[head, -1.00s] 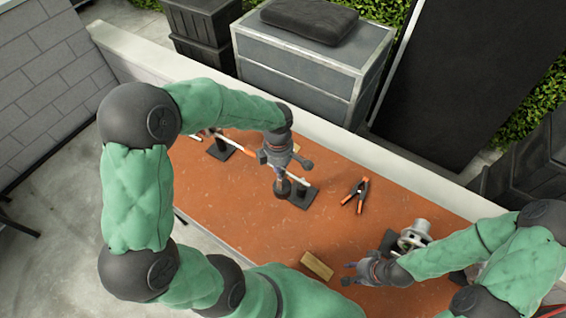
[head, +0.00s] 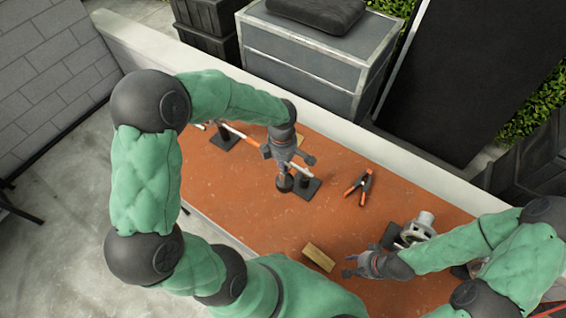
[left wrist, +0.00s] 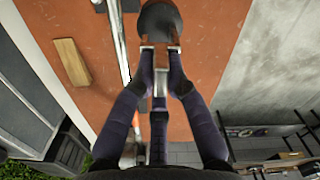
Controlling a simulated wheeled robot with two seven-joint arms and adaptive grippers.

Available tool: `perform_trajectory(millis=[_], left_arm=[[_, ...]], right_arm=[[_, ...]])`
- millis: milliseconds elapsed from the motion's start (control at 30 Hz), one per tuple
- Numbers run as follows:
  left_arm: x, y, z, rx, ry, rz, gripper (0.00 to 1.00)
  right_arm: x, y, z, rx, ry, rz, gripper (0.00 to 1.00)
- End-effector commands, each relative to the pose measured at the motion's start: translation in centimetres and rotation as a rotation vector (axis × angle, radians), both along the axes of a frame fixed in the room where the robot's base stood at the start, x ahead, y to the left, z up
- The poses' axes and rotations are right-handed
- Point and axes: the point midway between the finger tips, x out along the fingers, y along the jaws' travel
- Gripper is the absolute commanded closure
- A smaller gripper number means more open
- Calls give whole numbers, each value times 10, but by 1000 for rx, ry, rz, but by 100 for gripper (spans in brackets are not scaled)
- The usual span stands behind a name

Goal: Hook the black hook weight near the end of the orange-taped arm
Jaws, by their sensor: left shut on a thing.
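My left gripper (head: 284,166) is shut on the black hook weight (head: 285,183), which hangs below its fingers. In the left wrist view the fingertips (left wrist: 160,52) close on the weight's top, and its round dark body (left wrist: 160,20) is beyond them. The orange-taped arm (head: 240,133) is a thin white rod with orange tape, level above the table; my gripper hides its middle. In the left wrist view the rod (left wrist: 119,45) passes just left of the fingers. The weight appears beside the rod, apart from it. My right gripper (head: 351,265) looks open and empty.
Black stand bases (head: 309,188) sit under the rod. An orange-tipped clamp (head: 360,184), a wooden block (head: 319,257) and a white-and-black device (head: 415,229) lie on the orange table (head: 240,205). Another wooden block (left wrist: 72,62) is behind the rod. The table's centre is fairly clear.

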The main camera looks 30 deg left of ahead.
Motion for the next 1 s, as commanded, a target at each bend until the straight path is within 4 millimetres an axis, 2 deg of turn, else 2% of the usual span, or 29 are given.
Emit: perform_trajectory(millis=[367, 1000], left_arm=[[3, 0, 1, 0, -2, 1, 100], [23, -2, 1, 0, -2, 4, 100]], right_arm=[[0, 0, -1, 0, 0, 0, 62], [0, 0, -7, 0, 0, 0, 62]])
